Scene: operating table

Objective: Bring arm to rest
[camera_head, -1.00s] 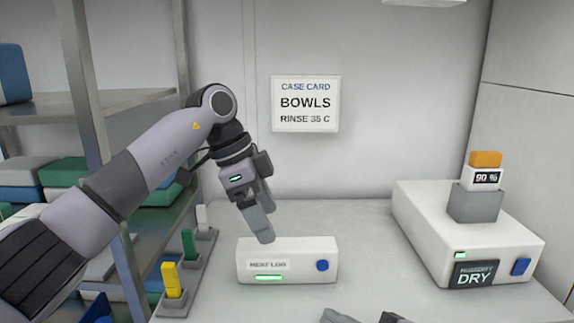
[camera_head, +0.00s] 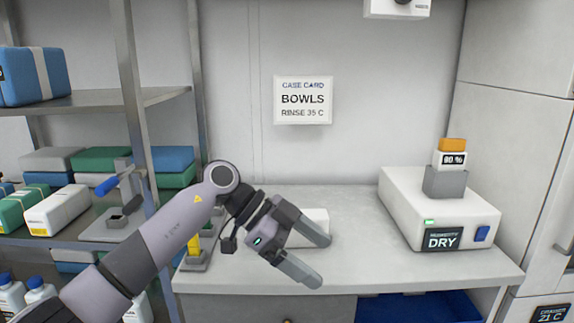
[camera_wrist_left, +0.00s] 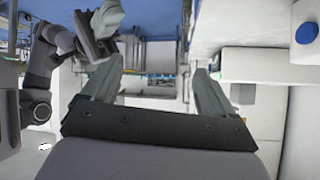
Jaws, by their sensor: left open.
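My left arm comes in from the left in the head view. Its gripper (camera_head: 320,261) is open and empty, its two grey fingers spread, in front of the white heat log box and above the counter's front part. In the left wrist view the two fingers (camera_wrist_left: 155,76) stand apart with nothing between them. My other arm shows at the upper left of the wrist view, with its gripper (camera_wrist_left: 98,32) near the top; its jaw state is unclear. The right gripper does not show clearly in the head view.
The white heat log box (camera_head: 314,219) is partly hidden by the left gripper. A white device marked DRY (camera_head: 410,205) stands at the right of the counter (camera_head: 370,262). A metal shelf (camera_head: 100,103) with packs is at left. A blue bin (camera_head: 420,308) lies below the counter.

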